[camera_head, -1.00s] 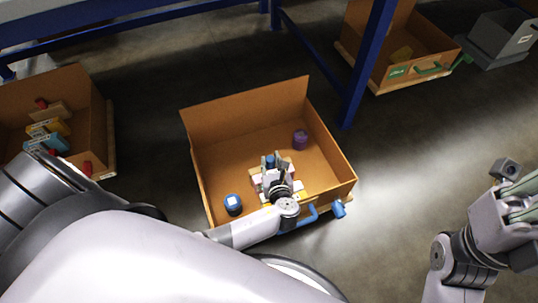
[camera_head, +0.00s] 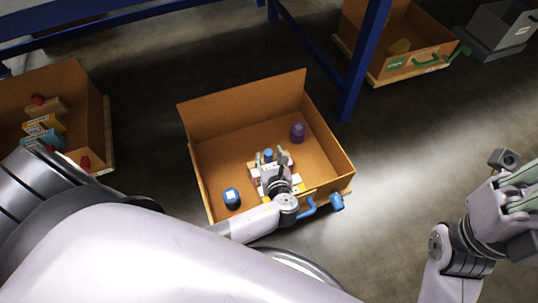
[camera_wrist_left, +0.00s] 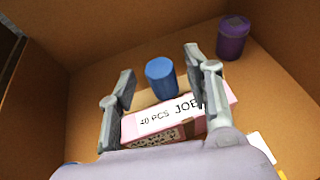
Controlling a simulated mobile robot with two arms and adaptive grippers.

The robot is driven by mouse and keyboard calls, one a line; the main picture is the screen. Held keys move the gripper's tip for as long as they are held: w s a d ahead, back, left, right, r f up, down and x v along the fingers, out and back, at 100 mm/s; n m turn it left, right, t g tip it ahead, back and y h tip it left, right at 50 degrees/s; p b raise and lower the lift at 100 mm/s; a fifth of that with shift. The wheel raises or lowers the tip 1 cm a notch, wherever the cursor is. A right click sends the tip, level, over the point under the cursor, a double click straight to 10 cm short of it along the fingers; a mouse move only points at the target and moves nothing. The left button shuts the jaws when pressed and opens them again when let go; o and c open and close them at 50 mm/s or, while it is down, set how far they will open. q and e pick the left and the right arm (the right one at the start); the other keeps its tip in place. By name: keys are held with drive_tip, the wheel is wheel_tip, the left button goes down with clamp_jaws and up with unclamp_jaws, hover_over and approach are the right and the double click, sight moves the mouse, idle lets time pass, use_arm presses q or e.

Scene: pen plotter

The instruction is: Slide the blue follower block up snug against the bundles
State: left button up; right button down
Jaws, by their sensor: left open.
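A blue cylinder (camera_wrist_left: 161,79) stands upright on a low tan block (camera_wrist_left: 148,99) in the left wrist view; this looks like the follower block's knob. It also shows small in the head view (camera_head: 268,154). A pink-edged bundle (camera_wrist_left: 165,122) with a white face lettered "40 PCS JOB" lies on the near side of the tan block. My left gripper (camera_wrist_left: 161,83) is open, its fingers on either side of the blue cylinder with space on both sides. Whether the tan block touches the bundle is unclear. My right gripper (camera_head: 520,200) is at the right edge, away from the box.
An open tan box (camera_head: 240,122) holds these things, a purple jar (camera_head: 298,132) at the far right and a blue jar (camera_head: 232,198) at the near left. A blue handle (camera_head: 310,207) is on its front. Other boxes stand left (camera_head: 84,82) and back right (camera_head: 430,55).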

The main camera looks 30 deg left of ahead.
use_arm(q)
drive_tip(key=v, duration=1.1)
drive_tip(key=shift+r, duration=0.1)
drive_tip(key=shift+w, duration=0.1)
